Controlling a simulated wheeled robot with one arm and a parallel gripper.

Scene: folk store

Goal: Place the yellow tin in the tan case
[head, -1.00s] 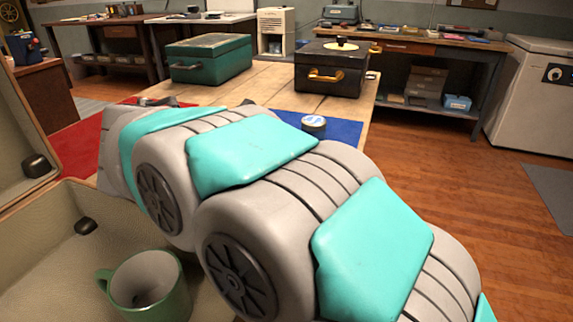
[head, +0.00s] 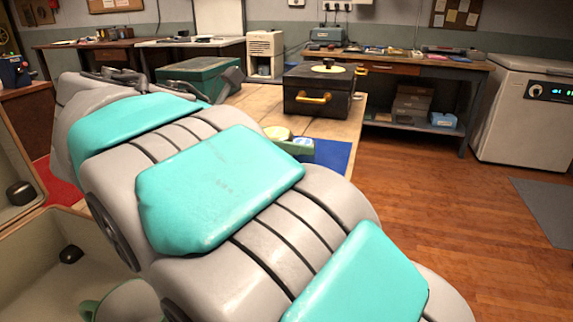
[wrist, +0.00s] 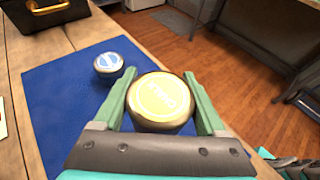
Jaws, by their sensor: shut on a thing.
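The yellow tin (wrist: 161,101) is round, with a pale yellow lid and a dark side. My gripper (wrist: 162,108) is shut on it, one green finger on each side. In the head view the tin's yellow lid (head: 277,132) peeks out beyond my arm, beside a green finger. I cannot tell how far it is above the blue mat. The open tan case (head: 35,268) is at the lower left of the head view, apart from my gripper. It has a cream lining, and my arm hides part of it.
A blue-lidded tin (wrist: 108,64) stands on the blue mat (wrist: 60,100), close to the yellow tin. A green mug (head: 125,303) is in the tan case, partly hidden. A black case (head: 318,90) and a green case (head: 190,72) stand farther back on the table.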

